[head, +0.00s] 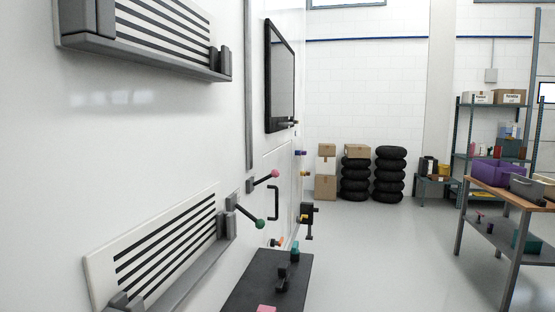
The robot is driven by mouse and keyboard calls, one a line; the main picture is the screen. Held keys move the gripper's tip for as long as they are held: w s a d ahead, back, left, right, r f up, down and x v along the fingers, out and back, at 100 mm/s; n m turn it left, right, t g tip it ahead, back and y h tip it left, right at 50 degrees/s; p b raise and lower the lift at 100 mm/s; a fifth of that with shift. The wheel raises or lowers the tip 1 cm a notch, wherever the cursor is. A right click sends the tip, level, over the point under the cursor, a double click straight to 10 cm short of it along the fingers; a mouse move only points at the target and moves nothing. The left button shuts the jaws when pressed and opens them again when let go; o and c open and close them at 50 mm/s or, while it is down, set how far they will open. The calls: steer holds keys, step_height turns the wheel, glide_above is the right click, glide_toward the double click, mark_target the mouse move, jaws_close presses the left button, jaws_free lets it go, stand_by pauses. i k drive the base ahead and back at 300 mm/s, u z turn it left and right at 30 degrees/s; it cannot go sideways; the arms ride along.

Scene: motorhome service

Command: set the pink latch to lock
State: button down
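The pink latch (275,174) is a lever on the white motorhome wall, right of the picture's left half. Its dark rod rises slightly to the right from a small grey mount to a pink ball knob. No lock marking can be read at this size, so I cannot tell which setting it is in. My gripper is not recognisable in the head view, and nothing is seen touching the latch.
A green-knobbed lever (260,223) slants down just below left. A dark-topped surface (245,290) with small objects stands below. Slatted vents (165,250) line the wall. Open floor (375,250) lies right, before a workbench (510,190).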

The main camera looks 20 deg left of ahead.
mark_target(275, 173)
steer(key=u, duration=0.4)
steer(key=i, duration=1)
steer(key=u, duration=0.85)
steer(key=i, duration=0.35)
steer(key=u, duration=0.2)
steer(key=k, duration=0.9)
steer(key=u, duration=0.15)
steer(key=i, duration=0.95)
steer(key=z, duration=0.05)
